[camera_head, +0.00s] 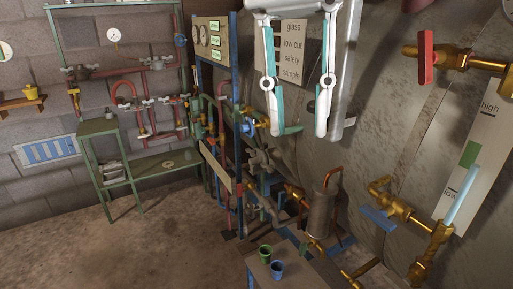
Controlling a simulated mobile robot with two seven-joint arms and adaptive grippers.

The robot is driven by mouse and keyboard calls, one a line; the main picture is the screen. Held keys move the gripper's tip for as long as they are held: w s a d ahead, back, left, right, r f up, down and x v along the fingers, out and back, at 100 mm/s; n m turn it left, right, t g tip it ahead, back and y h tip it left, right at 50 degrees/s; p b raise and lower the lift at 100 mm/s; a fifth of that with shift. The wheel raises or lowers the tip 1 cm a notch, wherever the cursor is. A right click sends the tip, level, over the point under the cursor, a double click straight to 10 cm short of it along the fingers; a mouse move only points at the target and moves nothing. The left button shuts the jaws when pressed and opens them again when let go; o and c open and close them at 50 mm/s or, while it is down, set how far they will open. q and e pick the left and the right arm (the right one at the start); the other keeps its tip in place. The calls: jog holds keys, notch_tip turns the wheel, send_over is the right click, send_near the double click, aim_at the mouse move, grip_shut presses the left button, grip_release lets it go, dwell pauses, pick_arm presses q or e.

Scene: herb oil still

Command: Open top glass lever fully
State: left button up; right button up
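The red lever (426,57) at the top right looks like the top glass lever. It stands nearly upright across the end of a brass valve (475,63) on the large metal vessel. Below it are a level plate (482,150) marked high and low, a pale blue glass tube (461,195) and a lower brass valve with a blue lever (378,219). My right gripper (300,131) hangs from the top centre, left of the red lever and apart from it in the picture. Its fingers are wide apart with nothing held between them. My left gripper is not in view.
A sign (291,50) is partly hidden behind my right gripper. A blue pipe frame (236,130) with gauges and valves stands left of centre. A copper-topped canister (322,212) and a small table with green and blue cups (277,269) are below. The floor at lower left is clear.

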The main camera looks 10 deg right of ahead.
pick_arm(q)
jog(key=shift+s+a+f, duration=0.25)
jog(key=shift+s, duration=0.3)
pick_arm(e)
jog(key=s+a+f+n+g, duration=0.1)
jog(key=s+a+n+g, duration=0.1)
jog(key=s+a, duration=0.3)
jog(key=shift+s+a+f+y, duration=0.2)
jog(key=shift+s+f+y, duration=0.05)
jog(key=shift+y, duration=0.15)
